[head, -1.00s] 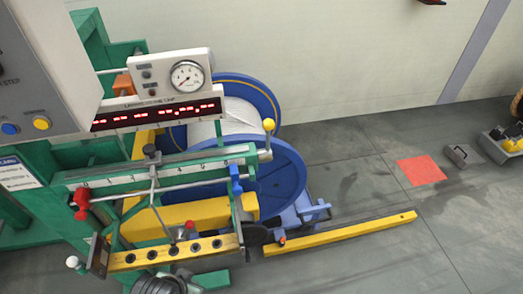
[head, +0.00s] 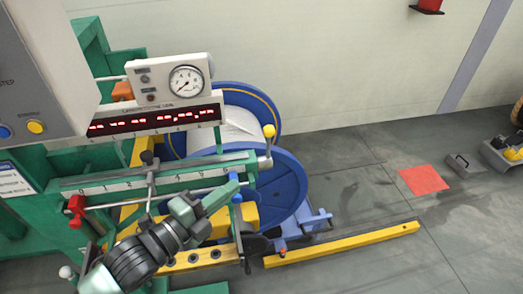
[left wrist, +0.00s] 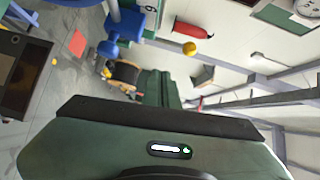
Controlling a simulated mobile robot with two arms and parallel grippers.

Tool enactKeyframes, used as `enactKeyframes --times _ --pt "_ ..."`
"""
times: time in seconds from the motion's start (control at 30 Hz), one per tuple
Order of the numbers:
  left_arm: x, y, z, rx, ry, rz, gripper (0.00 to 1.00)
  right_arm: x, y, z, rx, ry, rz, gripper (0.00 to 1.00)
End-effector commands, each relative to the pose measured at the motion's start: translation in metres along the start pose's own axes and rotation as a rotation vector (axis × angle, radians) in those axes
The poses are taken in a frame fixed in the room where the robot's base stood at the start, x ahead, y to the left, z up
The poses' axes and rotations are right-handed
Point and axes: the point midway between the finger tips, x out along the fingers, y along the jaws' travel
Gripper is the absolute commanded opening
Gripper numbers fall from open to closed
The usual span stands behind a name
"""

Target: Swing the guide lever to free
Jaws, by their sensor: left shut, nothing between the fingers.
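I cannot tell for sure which lever is the guide lever. A lever with a yellow ball knob (head: 268,131) stands at the right end of the scaled rail (head: 190,173). A yellow ball also shows in the left wrist view (left wrist: 189,48). My left gripper (head: 234,181) is shut and empty, reaching up and right in front of the rail, close to the blue block (head: 236,193); contact cannot be told. My right gripper is not in view.
A red clamp (head: 76,205) sits at the left rod end. Above the rail are a red digital display (head: 155,119) and a dial gauge (head: 186,80). A blue reel (head: 285,190) stands behind. A yellow bar (head: 345,244) lies on the floor; floor to the right is mostly open.

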Motion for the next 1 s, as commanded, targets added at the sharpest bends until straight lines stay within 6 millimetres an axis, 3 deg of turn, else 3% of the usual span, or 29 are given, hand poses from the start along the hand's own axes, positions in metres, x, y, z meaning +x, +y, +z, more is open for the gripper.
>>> enactKeyframes --times 0.2,0.6,0.77,1.0 --pt "0.000 -0.015 -0.005 0.105 0.051 -0.060 0.00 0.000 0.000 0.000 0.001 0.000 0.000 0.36" --pt "0.005 -0.016 -0.005 0.104 0.049 -0.063 0.00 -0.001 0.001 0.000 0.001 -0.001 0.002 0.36" --pt "0.027 -0.020 -0.007 0.104 0.051 -0.066 0.00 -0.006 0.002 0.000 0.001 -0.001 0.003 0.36" --pt "0.078 -0.023 -0.010 0.102 0.051 -0.065 0.00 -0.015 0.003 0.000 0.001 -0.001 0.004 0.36"
